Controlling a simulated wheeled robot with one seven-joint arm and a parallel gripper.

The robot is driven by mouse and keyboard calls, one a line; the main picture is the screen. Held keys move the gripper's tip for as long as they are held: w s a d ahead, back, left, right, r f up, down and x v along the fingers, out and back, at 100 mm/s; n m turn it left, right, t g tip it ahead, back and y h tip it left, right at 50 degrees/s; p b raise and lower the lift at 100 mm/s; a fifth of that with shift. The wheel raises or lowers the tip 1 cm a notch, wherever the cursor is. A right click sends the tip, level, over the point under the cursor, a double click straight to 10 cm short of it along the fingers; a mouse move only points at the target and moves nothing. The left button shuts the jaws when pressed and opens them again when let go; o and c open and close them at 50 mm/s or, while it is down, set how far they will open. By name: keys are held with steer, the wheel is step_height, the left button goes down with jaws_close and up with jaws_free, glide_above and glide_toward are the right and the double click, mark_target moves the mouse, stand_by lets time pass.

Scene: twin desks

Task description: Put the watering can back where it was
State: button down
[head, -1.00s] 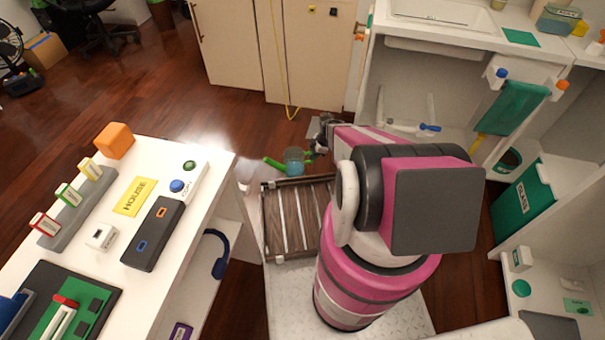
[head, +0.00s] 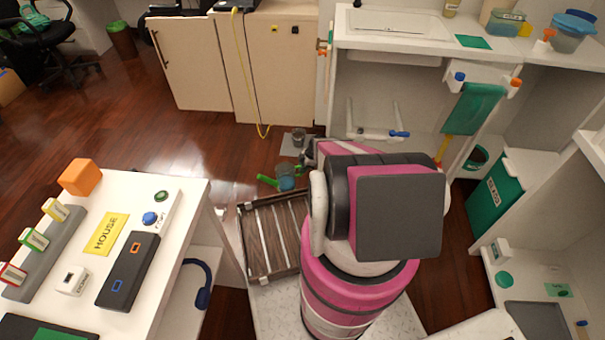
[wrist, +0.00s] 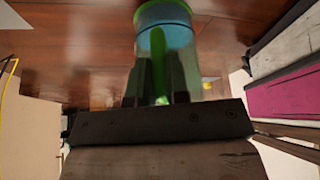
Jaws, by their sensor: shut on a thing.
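The watering can (head: 287,181) has a see-through body with blue inside and green parts. In the head view it is held out over the floor, beyond the wooden slatted rack, with a green part (head: 267,180) pointing left. In the wrist view its round body (wrist: 165,25) is at the top and a green upright part (wrist: 158,65) lies between the fingers. My gripper (wrist: 158,88) is shut on this green part. In the head view my arm hides most of the gripper.
The white desk (head: 180,210) with several objects is at the left. A white shelf unit with a green bin (head: 497,195) stands at the right.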

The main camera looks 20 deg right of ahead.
steer(key=shift+f, duration=2)
steer(key=c, duration=1.1)
jaws_free()
steer(key=v, duration=1.2)
steer(key=s+a+r+m+h, duration=0.1)
steer(key=s+a+r+m, duration=0.4)
steer(key=r, duration=0.6)
steer(key=s+a+r+m+h, duration=0.2)
steer(key=s+a+r+m, duration=0.3)
steer(key=r, duration=0.6)
steer(key=s+a+r+m+h, duration=0.2)
steer(key=s+a+r+m, duration=0.3)
steer(key=r, duration=0.6)
steer(key=s+m, duration=0.2)
steer(key=shift+s+m, duration=0.25)
steer(key=shift+m, duration=0.15)
